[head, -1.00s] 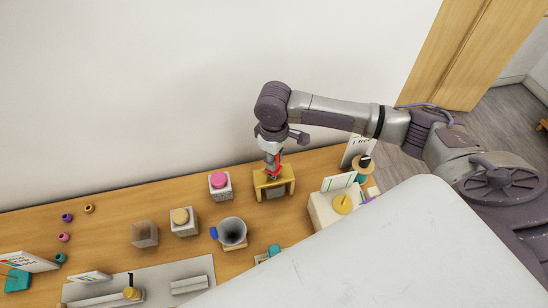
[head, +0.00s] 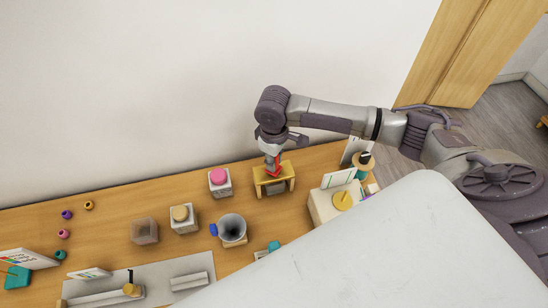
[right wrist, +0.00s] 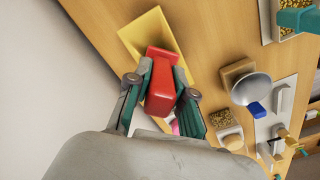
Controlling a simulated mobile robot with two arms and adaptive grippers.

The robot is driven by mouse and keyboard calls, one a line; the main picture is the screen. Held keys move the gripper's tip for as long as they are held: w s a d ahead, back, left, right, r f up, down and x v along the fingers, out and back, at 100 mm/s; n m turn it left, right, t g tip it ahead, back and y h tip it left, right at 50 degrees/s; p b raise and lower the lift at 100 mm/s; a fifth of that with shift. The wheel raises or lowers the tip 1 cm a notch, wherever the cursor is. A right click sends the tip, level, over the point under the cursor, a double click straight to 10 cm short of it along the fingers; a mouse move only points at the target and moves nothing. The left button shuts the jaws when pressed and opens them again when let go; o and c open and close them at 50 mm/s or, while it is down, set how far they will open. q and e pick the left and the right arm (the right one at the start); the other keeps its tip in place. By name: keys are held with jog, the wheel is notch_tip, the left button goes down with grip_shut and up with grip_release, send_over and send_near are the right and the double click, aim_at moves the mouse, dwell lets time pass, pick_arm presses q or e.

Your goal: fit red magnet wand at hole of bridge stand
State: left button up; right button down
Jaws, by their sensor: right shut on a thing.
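The red magnet wand (right wrist: 161,90) is between the fingers of my right gripper (right wrist: 155,92), which is shut on it. In the head view the right gripper (head: 272,156) is over the yellow bridge stand (head: 286,183), with a bit of red showing below its fingers. In the right wrist view the stand's yellow top (right wrist: 150,30) lies just beyond the wand's far end. The hole is hidden behind the wand and gripper, so I cannot tell whether the wand's end is in it. My left gripper is not in view.
To the left of the stand are a block with a pink top (head: 219,181), a block with a tan top (head: 183,219) and a grey funnel-shaped cup (head: 232,227). A cream box (head: 322,208) with a yellow disc stands close on the right. The wall is behind.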

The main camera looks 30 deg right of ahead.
jog(key=shift+f, duration=0.4)
jog(key=c, duration=0.9)
grip_release()
notch_tip(320, 180, up, 12)
